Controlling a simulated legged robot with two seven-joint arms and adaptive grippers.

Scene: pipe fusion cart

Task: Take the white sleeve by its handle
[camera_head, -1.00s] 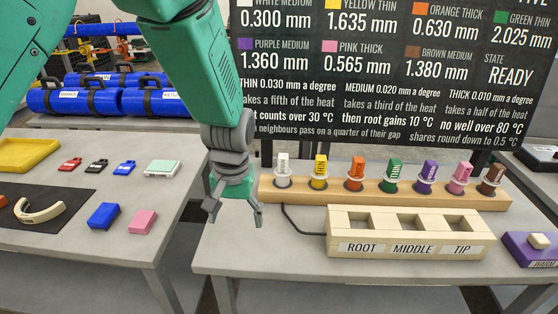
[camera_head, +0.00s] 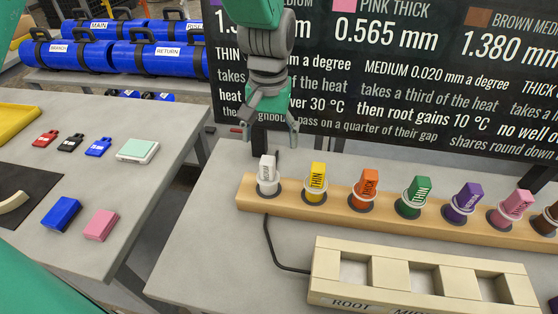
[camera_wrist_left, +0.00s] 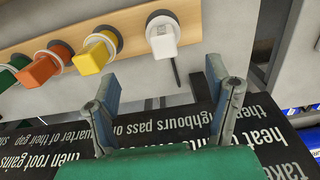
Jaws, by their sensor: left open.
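The white sleeve (camera_head: 267,176) stands upright at the left end of a wooden rack (camera_head: 330,210), with a ring around it and its handle on top. It also shows in the left wrist view (camera_wrist_left: 163,40), just beyond the fingertips. My left gripper (camera_head: 270,140) is open and empty, above and slightly behind the white sleeve in the head view. Its open fingers also show in the left wrist view (camera_wrist_left: 162,72), with the sleeve in line with the gap between them. I cannot see contact. My right gripper is not in view.
Yellow (camera_head: 316,180), orange (camera_head: 365,185) and green (camera_head: 415,195) sleeves, then several others, stand to the right on the rack. A dark board (camera_head: 400,90) rises behind. A cream block (camera_head: 330,262) with openings and a dark cable (camera_head: 270,245) lie in front.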

